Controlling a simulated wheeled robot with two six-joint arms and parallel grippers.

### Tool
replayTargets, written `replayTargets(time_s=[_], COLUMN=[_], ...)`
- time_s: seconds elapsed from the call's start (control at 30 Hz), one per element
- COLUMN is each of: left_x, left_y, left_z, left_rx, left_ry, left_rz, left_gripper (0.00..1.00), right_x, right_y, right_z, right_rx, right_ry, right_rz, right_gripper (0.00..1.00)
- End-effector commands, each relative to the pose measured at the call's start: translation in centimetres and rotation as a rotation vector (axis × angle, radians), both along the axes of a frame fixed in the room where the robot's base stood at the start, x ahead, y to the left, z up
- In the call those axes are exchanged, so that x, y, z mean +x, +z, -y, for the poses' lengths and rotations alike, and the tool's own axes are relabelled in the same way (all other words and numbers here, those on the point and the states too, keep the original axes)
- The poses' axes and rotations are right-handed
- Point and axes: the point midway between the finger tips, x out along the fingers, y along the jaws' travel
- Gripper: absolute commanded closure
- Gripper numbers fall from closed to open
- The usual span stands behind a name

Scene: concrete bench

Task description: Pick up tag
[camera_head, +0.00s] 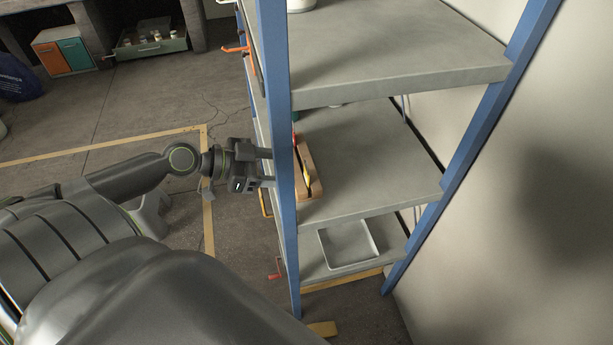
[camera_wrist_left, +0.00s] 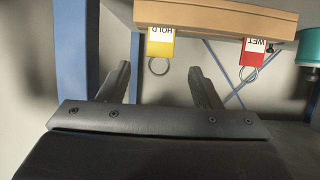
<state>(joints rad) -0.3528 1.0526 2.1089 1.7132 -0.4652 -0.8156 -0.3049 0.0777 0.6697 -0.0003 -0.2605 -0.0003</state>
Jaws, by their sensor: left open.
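A yellow tag (camera_head: 307,174) and a red tag (camera_head: 294,142) are at a wooden holder (camera_head: 316,188) on the middle shelf. In the left wrist view, the yellow tag (camera_wrist_left: 161,43), lettered HOLD, and the red tag (camera_wrist_left: 253,52), lettered WET, show against the edge of the wooden holder (camera_wrist_left: 220,20), each with a metal ring. My left gripper (camera_head: 270,168) is beside the shelf's blue post, which partly hides its fingertips. In the wrist view my left gripper (camera_wrist_left: 163,82) is open and empty, with the yellow tag beyond the gap between its fingers. My right gripper is not in view.
The blue front post (camera_head: 279,120) of the shelf rack stands close to my left gripper. A teal object (camera_wrist_left: 309,47) is near the red tag. A shallow tray (camera_head: 348,244) lies on the lower shelf. The right part of the middle shelf (camera_head: 375,160) is clear.

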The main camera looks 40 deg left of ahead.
Motion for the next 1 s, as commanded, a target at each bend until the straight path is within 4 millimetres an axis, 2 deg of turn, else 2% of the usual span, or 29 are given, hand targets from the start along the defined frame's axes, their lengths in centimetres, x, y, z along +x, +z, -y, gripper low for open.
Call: replayTargets(time_s=[0.3, 0.63, 1.0], left_x=[2.0, 2.9, 5.5], left_y=[-1.0, -1.4, -2.8], left_z=[1.6, 2.4, 4.7], left_rx=[-0.002, -0.002, -0.003], left_ry=[0.004, 0.003, 0.005], left_rz=[0.0, -0.001, -0.002], left_gripper=[0.42, 0.42, 0.42], right_x=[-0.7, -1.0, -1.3], right_y=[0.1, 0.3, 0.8], right_z=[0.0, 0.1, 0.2], right_rx=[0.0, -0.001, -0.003], right_ry=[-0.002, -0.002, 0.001], right_rz=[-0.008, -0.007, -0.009], right_gripper=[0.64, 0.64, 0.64])
